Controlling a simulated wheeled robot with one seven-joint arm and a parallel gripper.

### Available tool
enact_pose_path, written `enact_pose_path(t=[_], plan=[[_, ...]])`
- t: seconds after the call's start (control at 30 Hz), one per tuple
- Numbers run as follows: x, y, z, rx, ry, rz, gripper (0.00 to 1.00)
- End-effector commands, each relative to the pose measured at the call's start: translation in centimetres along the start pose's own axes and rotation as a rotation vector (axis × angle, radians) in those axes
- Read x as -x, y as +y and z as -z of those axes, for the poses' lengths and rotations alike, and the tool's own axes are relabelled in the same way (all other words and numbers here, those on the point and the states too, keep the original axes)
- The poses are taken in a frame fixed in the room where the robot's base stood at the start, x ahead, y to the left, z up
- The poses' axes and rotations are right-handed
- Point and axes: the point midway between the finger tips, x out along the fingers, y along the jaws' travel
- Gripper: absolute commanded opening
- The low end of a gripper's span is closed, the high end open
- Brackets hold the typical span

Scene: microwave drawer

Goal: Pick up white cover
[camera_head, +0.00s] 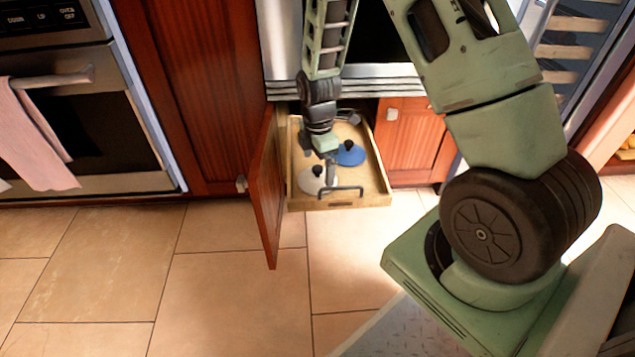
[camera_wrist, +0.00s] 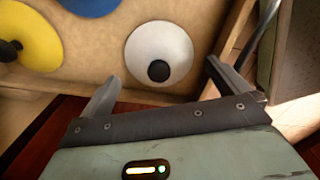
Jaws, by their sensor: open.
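The white cover (camera_wrist: 160,50) is a round white lid with a black knob. It lies in the wooden drawer, and in the wrist view it sits just beyond my open fingers, roughly between them. It also shows in the head view (camera_head: 309,181) at the drawer's front left, partly hidden by my gripper. My gripper (camera_wrist: 165,88) is open and empty, with one finger to each side of the cover's black knob. In the head view my gripper (camera_head: 328,166) reaches down into the drawer. I see no contact between the fingers and the cover.
A blue cover (camera_head: 351,153) lies right of the white one. A yellow cover (camera_wrist: 32,40) shows in the wrist view. An open cabinet door (camera_head: 268,190) stands close at the left. The tiled floor ahead is clear.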

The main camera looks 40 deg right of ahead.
Motion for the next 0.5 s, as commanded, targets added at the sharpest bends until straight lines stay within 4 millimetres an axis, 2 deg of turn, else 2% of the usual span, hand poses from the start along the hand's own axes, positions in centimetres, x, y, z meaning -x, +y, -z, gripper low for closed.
enact_pose_path(t=[0.03,0.2,0.47,0.5], plan=[[-1.3,0.0,0.1,0.001,-0.001,0.000,1.00],[-3.6,0.1,0.1,-0.001,-0.001,0.000,1.00],[-3.7,0.1,0.1,-0.001,0.000,-0.001,1.00],[-3.7,0.1,0.1,-0.001,0.000,-0.001,0.94]])
